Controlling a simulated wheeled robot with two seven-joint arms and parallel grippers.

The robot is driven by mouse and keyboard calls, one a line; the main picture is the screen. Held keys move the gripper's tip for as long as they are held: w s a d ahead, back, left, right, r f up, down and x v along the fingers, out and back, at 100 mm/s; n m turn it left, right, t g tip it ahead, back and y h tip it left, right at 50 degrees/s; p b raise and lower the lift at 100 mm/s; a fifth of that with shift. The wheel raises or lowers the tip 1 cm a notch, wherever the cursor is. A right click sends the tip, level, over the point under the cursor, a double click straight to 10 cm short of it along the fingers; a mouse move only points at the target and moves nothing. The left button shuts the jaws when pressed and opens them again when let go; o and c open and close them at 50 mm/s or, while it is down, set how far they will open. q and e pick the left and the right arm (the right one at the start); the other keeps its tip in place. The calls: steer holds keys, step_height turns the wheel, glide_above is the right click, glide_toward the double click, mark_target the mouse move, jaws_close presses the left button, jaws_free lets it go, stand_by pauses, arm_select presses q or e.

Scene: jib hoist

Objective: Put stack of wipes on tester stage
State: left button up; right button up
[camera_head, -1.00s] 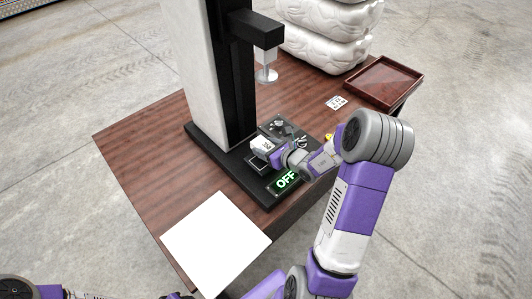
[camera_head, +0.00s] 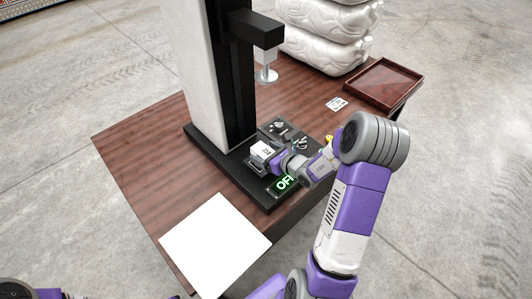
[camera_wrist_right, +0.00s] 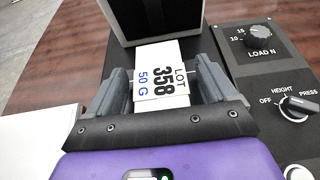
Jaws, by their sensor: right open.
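The stack of wipes (camera_wrist_right: 160,72) is a small white block labelled "LOT 358 50 G". It also shows in the head view (camera_head: 262,149), on or just over the tester's black base (camera_head: 225,170), in front of the column. My right gripper (camera_head: 268,158) is open around it. In the right wrist view the gripper's two grey fingers (camera_wrist_right: 163,85) stand either side of the stack. The tester stage is largely hidden under the stack and gripper; I cannot tell whether the stack rests fully on it. My left gripper is not visible; only parts of my left arm show at bottom left.
The tester's overhanging black head (camera_head: 258,30) carries a ram with a disc (camera_head: 266,75). A control panel (camera_wrist_right: 275,80) with knobs lies beside the stack. A white sheet (camera_head: 215,245), a red-brown tray (camera_head: 385,82), a small printed card (camera_head: 336,104) and white wrapped bundles (camera_head: 325,50) are around.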

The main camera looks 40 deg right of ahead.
steer(key=a+p+v, duration=0.1)
steer(key=p+v, duration=0.1)
steer(key=v, duration=1)
steer(key=shift+d, duration=0.45)
